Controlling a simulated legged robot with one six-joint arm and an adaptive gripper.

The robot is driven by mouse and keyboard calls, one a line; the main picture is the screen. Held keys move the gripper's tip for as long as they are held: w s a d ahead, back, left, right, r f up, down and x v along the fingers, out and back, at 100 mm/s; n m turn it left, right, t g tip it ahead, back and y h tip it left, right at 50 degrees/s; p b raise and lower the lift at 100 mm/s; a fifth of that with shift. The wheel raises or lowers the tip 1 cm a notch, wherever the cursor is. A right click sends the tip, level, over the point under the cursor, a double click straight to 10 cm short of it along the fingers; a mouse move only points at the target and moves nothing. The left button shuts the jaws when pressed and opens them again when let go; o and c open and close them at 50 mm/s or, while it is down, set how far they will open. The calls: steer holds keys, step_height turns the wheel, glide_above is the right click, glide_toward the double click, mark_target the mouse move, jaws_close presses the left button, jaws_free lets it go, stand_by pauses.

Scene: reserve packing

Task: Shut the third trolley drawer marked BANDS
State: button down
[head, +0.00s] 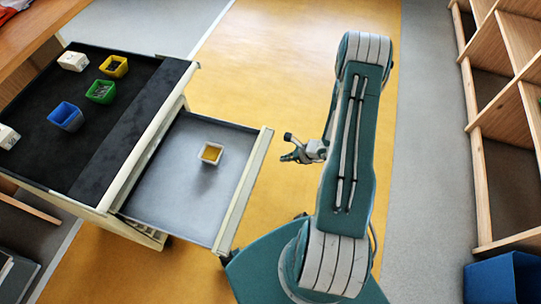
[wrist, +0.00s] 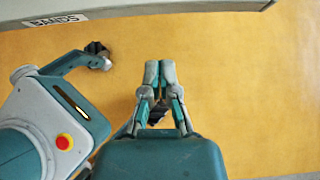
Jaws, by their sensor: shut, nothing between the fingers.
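The trolley (head: 130,175) stands at the left in the head view, with one drawer (head: 180,190) pulled out to the right. The drawer holds a small white container with yellow contents (head: 211,153). In the wrist view a drawer front (wrist: 180,8) runs along the top edge, and its label reads BANDS (wrist: 55,20). My gripper (head: 285,147) is to the right of the drawer front in the head view, apart from it. In the wrist view my gripper (wrist: 159,68) is shut and empty, with floor between its tips and the drawer front.
On the trolley top are a blue bin (head: 66,117), a green bin (head: 101,91), a yellow bin (head: 114,66) and white boxes (head: 73,61). Wooden shelving (head: 480,150) and a blue crate (head: 505,280) stand at the right. The yellow floor (head: 270,50) behind is clear.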

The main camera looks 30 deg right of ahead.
steer(key=w+a, duration=0.1)
steer(key=w+a+f, duration=0.1)
steer(key=w+a, duration=0.2)
steer(key=shift+f, duration=0.3)
steer(key=shift+w, duration=0.1)
